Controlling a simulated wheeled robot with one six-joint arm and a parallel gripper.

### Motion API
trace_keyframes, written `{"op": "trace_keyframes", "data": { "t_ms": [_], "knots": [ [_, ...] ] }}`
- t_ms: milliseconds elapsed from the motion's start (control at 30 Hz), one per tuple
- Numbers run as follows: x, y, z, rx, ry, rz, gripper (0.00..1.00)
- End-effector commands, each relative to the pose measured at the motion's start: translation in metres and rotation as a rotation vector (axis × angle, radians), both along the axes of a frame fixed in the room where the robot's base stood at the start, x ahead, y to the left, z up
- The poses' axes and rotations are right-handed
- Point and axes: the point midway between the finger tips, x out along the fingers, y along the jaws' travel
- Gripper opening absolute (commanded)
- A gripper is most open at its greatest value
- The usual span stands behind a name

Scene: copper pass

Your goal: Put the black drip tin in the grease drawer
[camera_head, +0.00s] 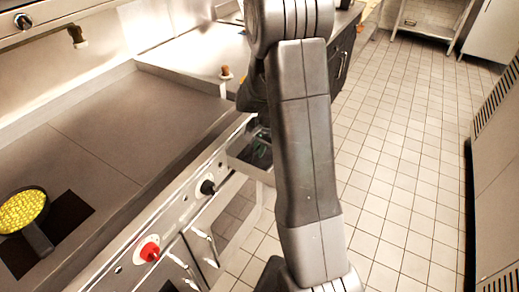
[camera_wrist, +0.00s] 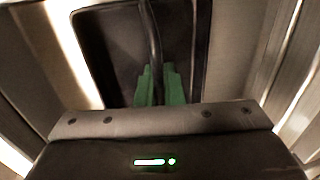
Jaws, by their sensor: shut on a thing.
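The grease drawer (camera_head: 240,163) stands pulled out from the front of the cooking range, and its light metal wall shows beside my arm. In the wrist view the black drip tin (camera_wrist: 103,48) is a dark rectangular shape with rounded corners, partly cut off by the top edge. My gripper (camera_wrist: 160,85) has green fingers that are shut on a thin dark part of the tin. In the head view my arm hides most of the gripper and the tin. Dark and greenish shapes show within the drawer's outline; I cannot tell whether the tin touches the drawer's floor.
A flat griddle (camera_head: 140,115) fills the left. A pan (camera_head: 22,212) of yellow food sits on a black square there. A red knob (camera_head: 150,252) and a black knob (camera_head: 208,187) stick out of the front panel. The tiled floor (camera_head: 400,170) is clear to the right.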

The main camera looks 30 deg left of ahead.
Motion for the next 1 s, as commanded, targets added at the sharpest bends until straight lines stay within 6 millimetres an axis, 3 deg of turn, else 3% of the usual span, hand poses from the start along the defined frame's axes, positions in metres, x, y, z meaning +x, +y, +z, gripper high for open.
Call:
{"op": "trace_keyframes", "data": {
  "t_ms": [67, 200, 567, 767, 1000],
  "knots": [
    [0.0, 0.0, -0.001, 0.0, 0.0, 0.0, 0.0],
    [0.0, 0.0, -0.001, 0.0, 0.0, 0.0, 0.29],
    [0.0, 0.0, 0.003, 0.001, 0.0, 0.0, 0.29],
    [0.0, -0.005, 0.032, 0.004, -0.004, -0.002, 0.29],
    [0.0, -0.015, 0.082, 0.004, -0.004, -0.001, 0.29]
  ]
}}
